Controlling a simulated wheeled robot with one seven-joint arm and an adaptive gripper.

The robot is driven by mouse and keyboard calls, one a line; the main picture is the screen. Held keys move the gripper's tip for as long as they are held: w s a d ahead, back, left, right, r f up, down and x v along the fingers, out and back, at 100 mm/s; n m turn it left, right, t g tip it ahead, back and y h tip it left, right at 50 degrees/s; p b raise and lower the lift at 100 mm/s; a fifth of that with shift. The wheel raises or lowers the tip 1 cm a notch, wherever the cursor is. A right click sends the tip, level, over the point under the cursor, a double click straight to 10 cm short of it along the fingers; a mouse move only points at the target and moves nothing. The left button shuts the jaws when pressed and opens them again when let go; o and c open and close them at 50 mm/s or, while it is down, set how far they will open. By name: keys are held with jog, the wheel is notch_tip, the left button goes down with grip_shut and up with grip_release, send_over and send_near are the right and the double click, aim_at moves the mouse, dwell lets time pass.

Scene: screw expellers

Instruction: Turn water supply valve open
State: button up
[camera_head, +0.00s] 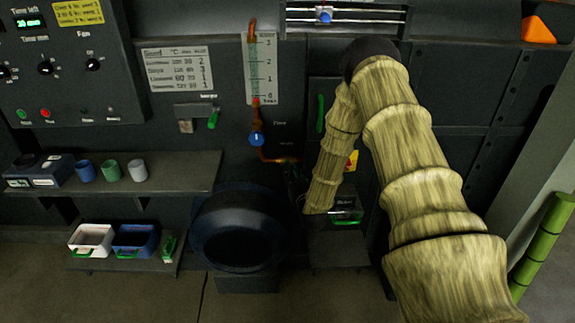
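A small blue knob (256,139) sits on the red pipe below an upright scale (261,75) marked 1 to 3. It looks like a valve, but no label naming it as the water supply is readable. My bamboo-textured arm rises from the lower right, bends at the top and comes down right of the knob. Its end, where my gripper (316,211) is, lies below and right of the knob, apart from it. The fingers cannot be made out.
A control panel (60,60) with dials is at upper left. A shelf (190,172) holds several cups; a lower shelf holds white (91,240) and blue (135,240) bins. A round dark machine opening (238,240) stands below the pipe. A green pole (541,245) is at right.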

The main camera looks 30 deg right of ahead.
aim_at(288, 166)
jog(key=shift+x, duration=2.65)
grip_shut()
